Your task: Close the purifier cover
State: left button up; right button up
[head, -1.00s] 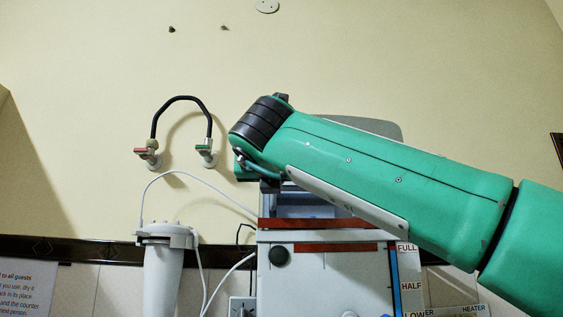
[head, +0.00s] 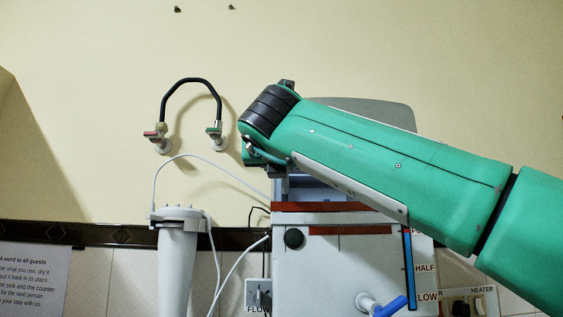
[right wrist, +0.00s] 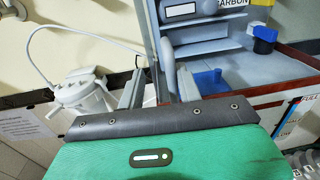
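The purifier (head: 345,260) is a pale box with a red-brown rim at the right of centre in the head view. Its grey cover (head: 385,112) stands raised behind my right arm, which hides much of it. In the right wrist view the purifier's open inside (right wrist: 225,55) shows at the upper right, with a CARBON label. My right gripper (right wrist: 160,90) has its two fingers apart. A thin upright grey panel edge (right wrist: 152,40) shows between or just behind them; I cannot tell whether they touch it. My left gripper is not in view.
A white filter canister (head: 178,260) with a white hose stands left of the purifier. A tap pair with a black hose (head: 190,80) is on the wall. A blue-handled tap (head: 390,307) sticks out from the purifier's front.

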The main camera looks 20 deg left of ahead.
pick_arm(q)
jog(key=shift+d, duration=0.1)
pick_arm(e)
jog(key=shift+f, duration=0.15)
dwell(0.3)
pick_arm(q)
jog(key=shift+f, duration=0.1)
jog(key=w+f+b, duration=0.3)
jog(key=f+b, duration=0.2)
jog(key=b, duration=0.2)
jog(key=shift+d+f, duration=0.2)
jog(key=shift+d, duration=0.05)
pick_arm(e)
jog(key=v, duration=1.4)
jog(key=shift+w, duration=0.1)
